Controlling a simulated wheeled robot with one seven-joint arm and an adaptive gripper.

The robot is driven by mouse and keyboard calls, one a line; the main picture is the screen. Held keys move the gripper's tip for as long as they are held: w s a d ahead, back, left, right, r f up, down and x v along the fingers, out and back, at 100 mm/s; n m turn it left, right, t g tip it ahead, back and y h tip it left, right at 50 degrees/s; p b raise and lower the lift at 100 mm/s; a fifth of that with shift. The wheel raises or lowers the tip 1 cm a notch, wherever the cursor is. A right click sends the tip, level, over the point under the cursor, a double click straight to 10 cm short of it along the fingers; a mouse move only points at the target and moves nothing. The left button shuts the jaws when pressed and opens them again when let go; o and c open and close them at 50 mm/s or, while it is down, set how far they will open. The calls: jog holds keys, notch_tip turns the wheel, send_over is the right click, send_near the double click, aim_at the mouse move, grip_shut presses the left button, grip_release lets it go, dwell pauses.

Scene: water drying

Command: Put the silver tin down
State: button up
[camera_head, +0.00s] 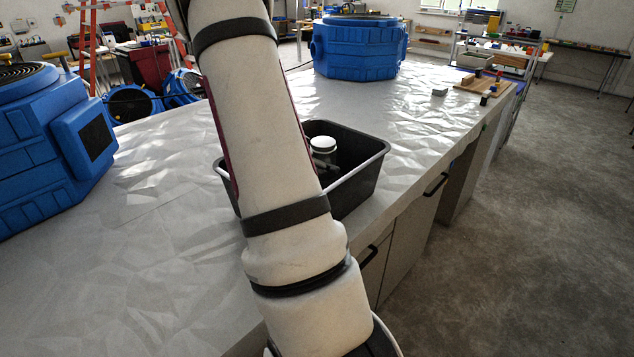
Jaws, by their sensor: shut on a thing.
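My gripper is not in view. My pale arm crosses the middle of the picture and runs out at the top edge, so whatever the gripper holds is not seen. I cannot make out the silver tin for sure. A small grey box-shaped thing (440,92) lies on the far part of the counter, too small to identify. A black tub (362,184) with a light rim stands near the counter's front edge, partly hidden behind my arm. A white round-topped thing (323,145) shows inside it; I cannot tell what it is.
The counter (150,250) has a crinkled pale cover and is bare at the left front. Blue machines stand at the left (55,150) and at the back (358,48). A wooden board (484,87) with small parts lies at the far right end. The floor at right is clear.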

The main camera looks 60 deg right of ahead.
jog(key=shift+f, duration=2.55)
jog(key=shift+f, duration=0.1)
jog(key=o, duration=1.6)
jog(key=shift+w+a+r, duration=0.1)
jog(key=shift+a+r, duration=0.05)
jog(key=shift+r, duration=0.05)
jog(key=shift+v, duration=3.55)
